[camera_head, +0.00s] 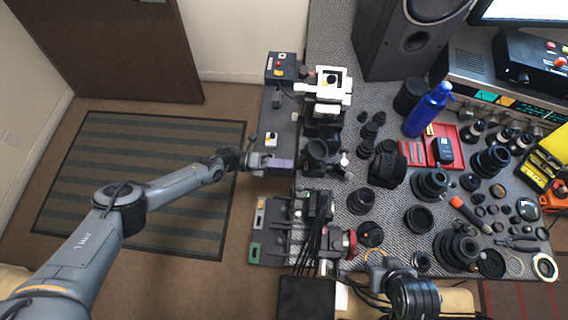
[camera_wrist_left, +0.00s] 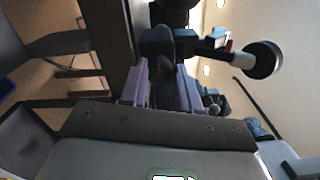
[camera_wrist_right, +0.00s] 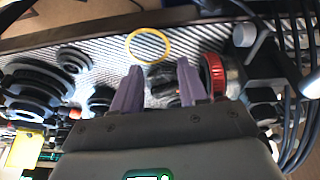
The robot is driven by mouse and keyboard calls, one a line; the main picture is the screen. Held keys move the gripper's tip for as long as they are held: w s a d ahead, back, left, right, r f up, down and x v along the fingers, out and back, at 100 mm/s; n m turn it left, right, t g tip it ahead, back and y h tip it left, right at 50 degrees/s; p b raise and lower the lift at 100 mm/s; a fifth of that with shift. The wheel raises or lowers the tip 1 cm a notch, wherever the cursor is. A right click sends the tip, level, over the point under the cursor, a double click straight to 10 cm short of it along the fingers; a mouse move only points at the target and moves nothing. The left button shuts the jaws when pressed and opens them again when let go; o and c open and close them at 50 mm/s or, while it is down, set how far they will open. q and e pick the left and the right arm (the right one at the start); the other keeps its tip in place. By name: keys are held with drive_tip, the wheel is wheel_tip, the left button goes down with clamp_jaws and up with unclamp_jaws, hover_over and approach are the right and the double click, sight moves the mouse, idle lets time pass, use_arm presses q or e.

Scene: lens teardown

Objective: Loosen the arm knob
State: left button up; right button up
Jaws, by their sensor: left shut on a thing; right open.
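My left gripper (camera_head: 284,162) reaches in from the left at the table's left edge, beside the dark equipment stand. In the left wrist view, its two purple fingers (camera_wrist_left: 162,88) are on either side of a small dark knob-like part (camera_wrist_left: 160,69), which I take to be the arm knob. The fingers are shut on it, though the exact contact is hard to see. In the head view the knob cannot be made out by the gripper. My right gripper (camera_wrist_right: 158,82) is open, its fingers apart above the table near a red-ringed part (camera_wrist_right: 214,75).
A white-topped device (camera_head: 329,88) and a black cylinder (camera_head: 317,152) stand right of the left gripper. Lenses, a blue bottle (camera_head: 427,110) and a red tray (camera_head: 469,151) crowd the table. A yellow ring (camera_wrist_right: 149,44) lies by the right gripper.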

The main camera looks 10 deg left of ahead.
use_arm(q)
drive_tip(key=o, duration=1.1)
drive_tip(key=shift+c, duration=0.2)
use_arm(e)
drive_tip(key=shift+a, duration=0.1)
use_arm(q)
drive_tip(key=shift+a, duration=0.15)
use_arm(e)
drive_tip(key=shift+f, duration=0.25)
use_arm(q)
drive_tip(key=s+a, duration=0.1)
drive_tip(key=a, duration=0.9)
drive_tip(key=shift+s+a+b, duration=0.15)
drive_tip(key=shift+a+b, duration=0.1)
drive_tip(key=shift+b, duration=0.05)
